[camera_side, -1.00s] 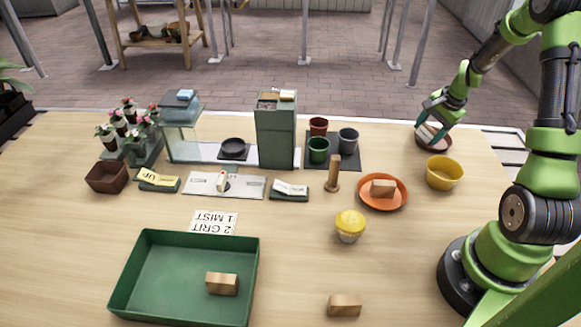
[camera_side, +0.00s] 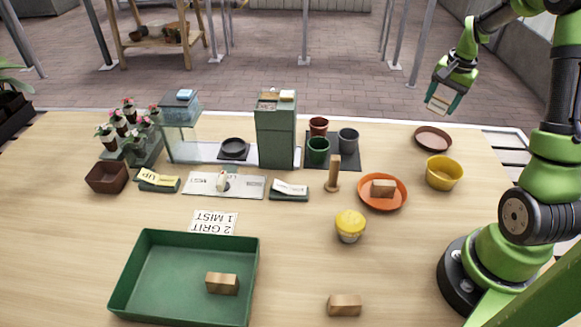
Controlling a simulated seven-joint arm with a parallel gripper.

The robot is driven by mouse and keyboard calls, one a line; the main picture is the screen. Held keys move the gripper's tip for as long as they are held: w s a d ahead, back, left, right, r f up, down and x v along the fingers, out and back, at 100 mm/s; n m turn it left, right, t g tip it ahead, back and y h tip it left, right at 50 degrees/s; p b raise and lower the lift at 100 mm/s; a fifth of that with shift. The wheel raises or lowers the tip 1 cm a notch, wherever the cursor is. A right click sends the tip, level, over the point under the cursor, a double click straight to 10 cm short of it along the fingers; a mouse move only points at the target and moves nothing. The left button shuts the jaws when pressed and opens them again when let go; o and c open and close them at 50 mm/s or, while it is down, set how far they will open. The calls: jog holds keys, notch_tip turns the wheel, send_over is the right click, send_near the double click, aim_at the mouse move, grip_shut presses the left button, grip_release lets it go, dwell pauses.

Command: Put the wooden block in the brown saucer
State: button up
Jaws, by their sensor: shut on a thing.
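The brown saucer (camera_side: 433,132) lies at the back right of the table, and no object shows in it. My gripper (camera_side: 441,102) is up above the saucer, clear of it, and shut on a small pale block (camera_side: 438,103), mostly hidden by the fingers. Other wooden blocks are in view. One sits in the orange saucer (camera_side: 372,203) as a light wooden block (camera_side: 383,188). A second wooden block (camera_side: 222,284) lies in the green tray (camera_side: 135,272). A third wooden block (camera_side: 344,306) lies on the bare table at the front.
A yellow bowl (camera_side: 444,174) stands in front of the brown saucer. A wooden peg on a base (camera_side: 333,176), a yellow-topped cup (camera_side: 350,226) and several pots on a dark mat (camera_side: 345,160) stand to the left. The table's front right middle is clear.

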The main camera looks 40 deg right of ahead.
aim_at(431, 140)
jog(key=n, duration=0.4)
jog(key=s+d+n, duration=0.1)
jog(key=n, duration=0.1)
jog(key=shift+d+f, duration=0.1)
jog(key=shift+f+n, duration=0.2)
jog(key=shift+n, duration=0.1)
jog(key=shift+h, duration=0.4)
jog(key=x, duration=0.3)
jog(key=s+a+x, duration=0.1)
jog(key=x, duration=0.5)
jog(key=shift+s+f, duration=0.25)
jog(key=shift+f, duration=0.2)
jog(key=shift+f, duration=0.15)
jog(key=o, duration=0.8)
jog(key=shift+o, duration=0.2)
